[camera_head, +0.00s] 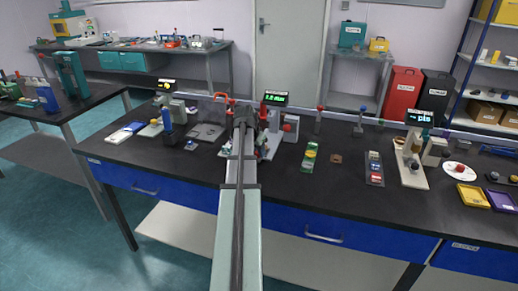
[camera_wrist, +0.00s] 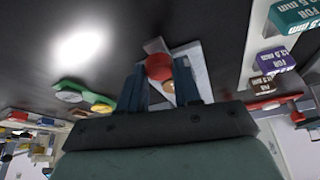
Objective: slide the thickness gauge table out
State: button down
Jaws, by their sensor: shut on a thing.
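The thickness gauge (camera_head: 291,129) stands at the back middle of the black bench, with a lit green display (camera_head: 275,98) above it. My arm hides part of the gauge in the head view. In the wrist view, my gripper (camera_wrist: 160,74) has its two dark blue fingers on either side of a red round knob (camera_wrist: 158,66), and it is shut on it. A pale plate (camera_wrist: 197,66), apparently the gauge table, lies behind the knob, with a small tan piece (camera_wrist: 169,86) beside it. The fingers hide part of the plate.
Labelled teal (camera_wrist: 297,16) and purple (camera_wrist: 275,60) blocks lie close by at the right of the wrist view. A grey plate (camera_head: 207,132) lies left of my arm in the head view.

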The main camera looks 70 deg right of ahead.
jog(key=shift+a, duration=0.25)
jog(key=c, duration=1.1)
grip_release()
jog(key=shift+a, duration=0.1)
jog(key=o, duration=0.3)
jog(key=shift+r, duration=0.1)
jog(key=v, duration=1.3)
jog(key=shift+r, duration=0.3)
